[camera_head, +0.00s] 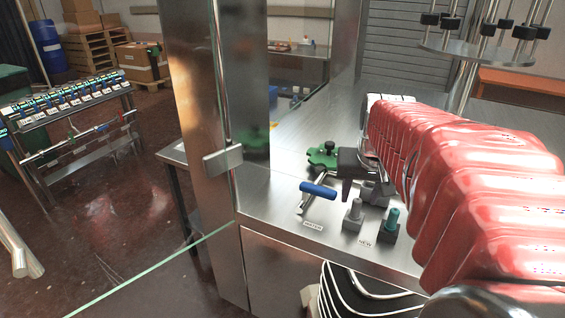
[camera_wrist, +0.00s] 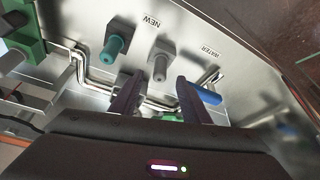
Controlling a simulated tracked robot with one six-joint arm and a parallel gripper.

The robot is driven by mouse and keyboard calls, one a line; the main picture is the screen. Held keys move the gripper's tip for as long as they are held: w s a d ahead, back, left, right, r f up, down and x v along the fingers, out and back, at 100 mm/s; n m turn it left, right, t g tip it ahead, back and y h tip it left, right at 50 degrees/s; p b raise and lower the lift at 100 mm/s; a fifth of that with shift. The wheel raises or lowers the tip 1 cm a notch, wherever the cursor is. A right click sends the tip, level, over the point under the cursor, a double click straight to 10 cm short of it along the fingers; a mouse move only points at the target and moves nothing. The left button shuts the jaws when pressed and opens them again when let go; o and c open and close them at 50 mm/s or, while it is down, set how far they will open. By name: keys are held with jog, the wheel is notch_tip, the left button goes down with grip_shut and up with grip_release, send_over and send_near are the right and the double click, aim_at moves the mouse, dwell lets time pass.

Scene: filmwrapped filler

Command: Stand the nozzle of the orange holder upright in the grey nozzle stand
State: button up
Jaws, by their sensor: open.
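No orange holder can be made out in either view. A grey block (camera_head: 351,224) with an upright grey peg or nozzle (camera_head: 355,207) stands on the steel counter. It also shows in the wrist view (camera_wrist: 160,66). Beside it is a darker block with a teal nozzle (camera_head: 392,218), seen also in the wrist view (camera_wrist: 115,47). Which block is the nozzle stand, I cannot tell. My gripper (camera_head: 352,190) is above the counter behind the grey block. In the wrist view my gripper (camera_wrist: 158,80) has its fingers apart, with nothing held between them.
A blue-handled bent metal tool (camera_head: 318,190) lies left of the blocks. A green fixture (camera_head: 323,156) is behind it. A steel post (camera_head: 205,150) stands at the counter's left edge. Small labels (camera_head: 313,225) are on the counter. Bent metal rods (camera_wrist: 85,75) show in the wrist view.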

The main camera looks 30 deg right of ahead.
jog(key=v, duration=0.8)
jog(key=s+a+f+n+y, duration=0.1)
jog(key=s+a+f+n, duration=0.1)
jog(key=a, duration=0.6)
jog(key=s+a+f+n+t, duration=0.1)
jog(key=a+f+n, duration=0.1)
jog(key=a+f, duration=0.3)
jog(key=s+a+f+n+y, duration=0.1)
jog(key=s+a+f+n, duration=0.1)
jog(key=a, duration=0.9)
jog(key=shift+s+f+n+t+y, duration=0.3)
jog(key=shift+f+n+t, duration=0.15)
jog(key=shift+f, duration=0.45)
